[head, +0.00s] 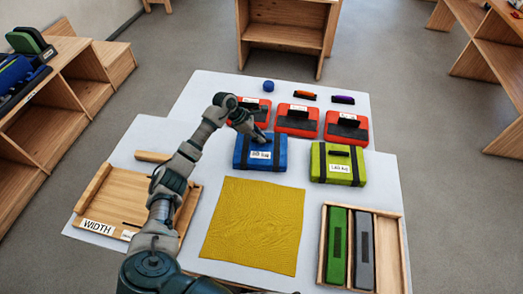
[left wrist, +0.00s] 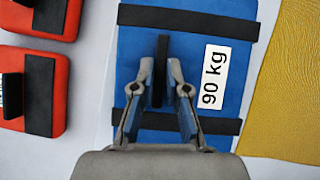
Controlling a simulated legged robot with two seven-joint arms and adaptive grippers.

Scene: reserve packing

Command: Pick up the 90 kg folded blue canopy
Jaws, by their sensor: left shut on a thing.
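The folded blue canopy (head: 246,160) lies on the white table as a blue block with black straps and a white label. In the left wrist view the canopy (left wrist: 190,60) bears a label reading "90 kg" and has a black upright handle (left wrist: 160,72). My left gripper (head: 262,138) reaches down over the canopy from the left. In the left wrist view its two fingers (left wrist: 161,82) stand on either side of the handle, shut on it. The canopy appears to rest on the table. My right gripper is not in view.
A yellow-green pack (head: 345,163) lies to the right, and red packs (head: 297,121) lie behind. A yellow cloth (head: 252,225) is in front. A wooden tray labelled WIDTH (head: 150,185) is left; a wooden box (head: 390,205) with green and grey rolls is right.

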